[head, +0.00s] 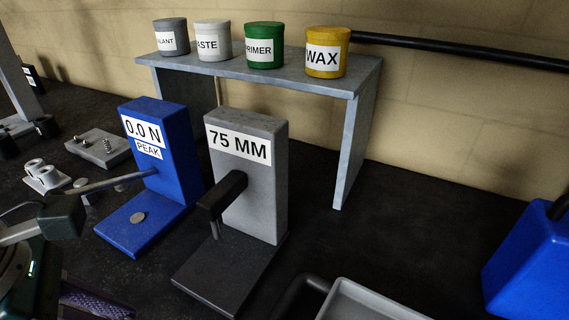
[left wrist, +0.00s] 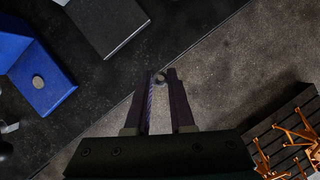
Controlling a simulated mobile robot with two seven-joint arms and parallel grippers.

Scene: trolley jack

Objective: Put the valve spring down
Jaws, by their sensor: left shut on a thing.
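In the head view the held thing is not visible. The blue tester (head: 168,160) reads "0.0 N PEAK" and has a round disc (head: 138,218) on its base. The grey gauge (head: 265,185) reads "75 MM". My right gripper is not in view.
A grey block (head: 88,152) with small metal parts and white cylinders (head: 43,177) stand at left. A grey shelf (head: 235,68) carries several cans. A grey tray (head: 360,305) and a blue container (head: 530,265) are at right. Orange metal parts (left wrist: 300,135) lie on a slatted dark surface.

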